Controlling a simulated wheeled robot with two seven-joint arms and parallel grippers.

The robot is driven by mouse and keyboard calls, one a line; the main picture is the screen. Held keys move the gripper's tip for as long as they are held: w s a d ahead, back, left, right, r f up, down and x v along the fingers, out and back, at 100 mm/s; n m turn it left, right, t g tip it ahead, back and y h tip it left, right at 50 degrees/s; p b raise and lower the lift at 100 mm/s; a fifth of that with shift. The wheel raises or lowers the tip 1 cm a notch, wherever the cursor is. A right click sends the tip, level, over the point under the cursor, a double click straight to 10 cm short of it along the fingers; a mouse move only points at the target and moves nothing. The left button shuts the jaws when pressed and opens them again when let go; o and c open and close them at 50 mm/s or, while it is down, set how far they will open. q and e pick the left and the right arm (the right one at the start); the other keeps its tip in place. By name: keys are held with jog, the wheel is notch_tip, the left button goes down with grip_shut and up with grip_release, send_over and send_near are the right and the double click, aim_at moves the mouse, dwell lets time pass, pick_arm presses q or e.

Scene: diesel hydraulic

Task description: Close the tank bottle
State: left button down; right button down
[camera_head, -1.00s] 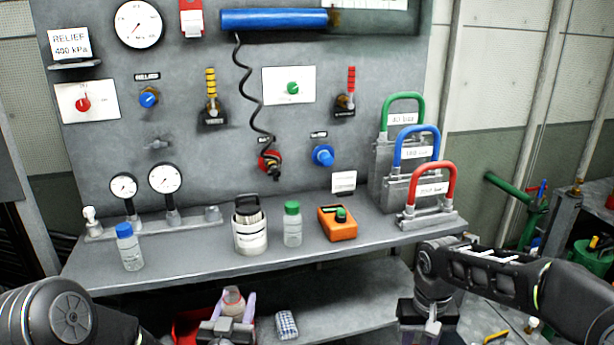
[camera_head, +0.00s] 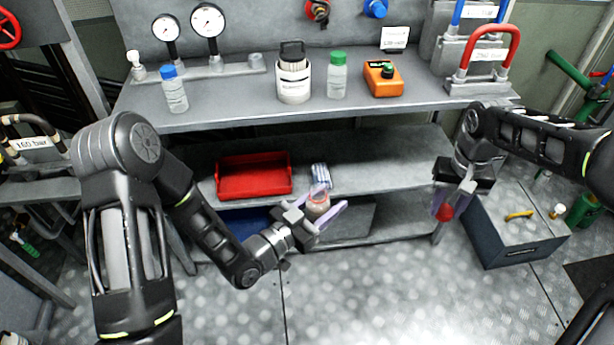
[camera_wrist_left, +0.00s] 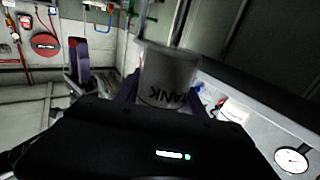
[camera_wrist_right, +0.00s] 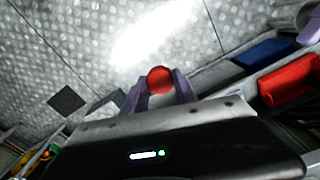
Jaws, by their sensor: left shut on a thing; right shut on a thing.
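The tank bottle (camera_head: 318,203) is a small pale bottle with an open-looking reddish rim. My left gripper (camera_head: 322,214) is shut on it, in front of the lower shelf. In the left wrist view the bottle (camera_wrist_left: 168,78) shows the letters "ANK" between the fingers. A red cap (camera_head: 445,212) is held in my right gripper (camera_head: 447,203), to the right of the bottle and well apart from it. In the right wrist view the round red cap (camera_wrist_right: 160,79) sits between the fingertips.
A red tray (camera_head: 253,192) and a striped packet (camera_head: 320,176) are on the lower shelf. Blue-capped (camera_head: 174,92) and green-capped (camera_head: 337,76) bottles, a white canister (camera_head: 293,80) and an orange device (camera_head: 382,80) stand on the bench. A grey box (camera_head: 515,232) is at right. Space between my grippers is clear.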

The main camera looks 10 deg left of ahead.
pick_arm(q)
jog(key=shift+s+d+f+m+g+h, duration=0.25)
jog(key=shift+s+d+h, duration=0.1)
jog(key=shift+d, duration=0.15)
jog(key=shift+s+d+f+m+g+h, duration=0.15)
jog(key=shift+s+d+m+g+h, duration=0.15)
jog(key=shift+d, duration=0.2)
pick_arm(e)
jog(key=a+r+n, duration=0.2)
jog(key=a, duration=0.6)
jog(key=a+r+n, duration=0.1)
jog(key=a+r, duration=0.2)
jog(key=a, duration=0.5)
notch_tip(320, 180, up, 7)
jog(key=n, duration=0.3)
send_over(324, 193)
jog(key=shift+f, duration=0.2)
jog(key=shift+s+d, duration=0.25)
jog(key=shift+s, duration=0.05)
